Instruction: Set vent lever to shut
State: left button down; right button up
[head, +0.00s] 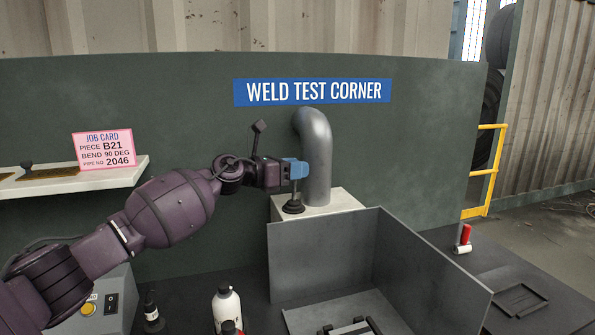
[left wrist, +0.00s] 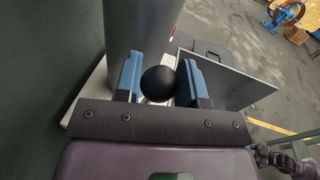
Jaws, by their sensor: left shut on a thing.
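The vent lever has a black ball knob (left wrist: 160,83), seen between my blue fingertips in the left wrist view. In the head view its black base (head: 293,206) stands on the pale block, left of the grey bent pipe (head: 317,160). My left gripper (head: 296,169) is above that base, close beside the pipe, and shut on the lever at its knob. It also shows in the left wrist view (left wrist: 158,82). The fingers hide the knob in the head view. No shut or open marking of the lever is readable.
A grey metal screen (head: 325,255) stands in front of the pale block (head: 345,204). A white shelf (head: 75,178) with a pink job card (head: 104,149) is at the left.

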pick_arm(q)
jog(key=shift+w+a+n+g, duration=0.15)
jog(key=shift+w+a+n, duration=0.15)
jog(key=shift+w+n, duration=0.45)
jog(key=shift+w+a+n+g, duration=0.15)
jog(key=shift+w+a+n, duration=0.15)
jog(key=shift+w+n, duration=0.4)
jog(key=c, duration=0.7)
grip_release()
jog(key=shift+c, duration=0.2)
notch_tip(320, 180, up, 20)
jog(key=shift+p, duration=0.35)
